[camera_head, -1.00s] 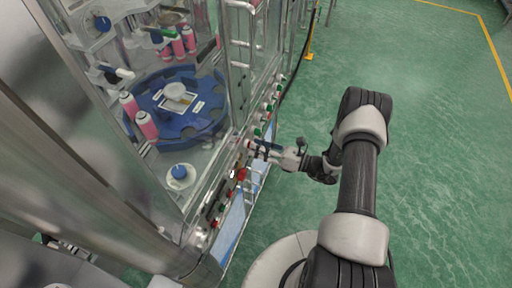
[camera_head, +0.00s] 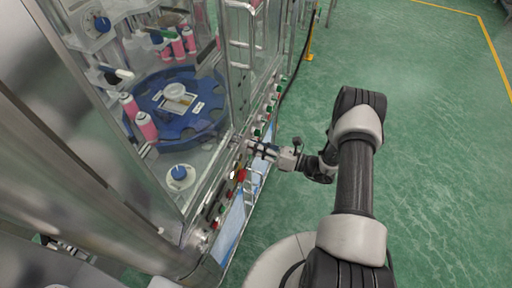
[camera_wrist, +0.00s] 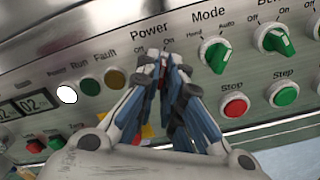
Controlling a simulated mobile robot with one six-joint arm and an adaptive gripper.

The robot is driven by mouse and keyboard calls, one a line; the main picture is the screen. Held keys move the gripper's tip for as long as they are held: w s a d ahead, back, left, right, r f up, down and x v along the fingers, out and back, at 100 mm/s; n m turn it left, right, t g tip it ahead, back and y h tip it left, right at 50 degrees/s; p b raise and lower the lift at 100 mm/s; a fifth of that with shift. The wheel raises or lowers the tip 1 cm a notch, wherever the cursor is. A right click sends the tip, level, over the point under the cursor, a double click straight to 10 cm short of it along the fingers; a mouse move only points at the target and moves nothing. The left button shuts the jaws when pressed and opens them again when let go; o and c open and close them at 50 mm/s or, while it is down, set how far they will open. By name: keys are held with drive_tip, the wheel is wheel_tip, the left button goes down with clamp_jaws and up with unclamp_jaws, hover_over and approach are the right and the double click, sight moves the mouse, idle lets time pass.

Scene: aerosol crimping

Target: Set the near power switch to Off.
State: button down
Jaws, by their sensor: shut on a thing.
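My gripper (camera_head: 252,147) reaches from the right to the control panel (camera_head: 224,205) on the machine's front. In the wrist view its fingertips (camera_wrist: 166,66) are close together just below the "Power" label (camera_wrist: 150,32), between the "On" and "Off" marks. The fingers are shut on the power switch there. They hide the knob, so I cannot read which way it points.
The green Mode knob (camera_wrist: 214,56) is right of my fingers, above the red Stop button (camera_wrist: 235,105) and green Step button (camera_wrist: 284,93). The glass enclosure holds a blue turntable (camera_head: 160,119). Green floor on the right is open.

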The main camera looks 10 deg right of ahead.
idle(0.4)
drive_tip(key=n+b, duration=0.4)
drive_tip(key=n, duration=0.7)
drive_tip(key=shift+n+b, duration=0.35)
drive_tip(key=shift+n, duration=0.05)
idle(0.4)
drive_tip(key=c, duration=1.7)
unclamp_jaws()
drive_tip(key=shift+d, duration=0.1)
drive_tip(key=v, duration=1.1)
drive_tip(key=shift+s+d, duration=0.2)
drive_tip(key=shift+d, duration=0.15)
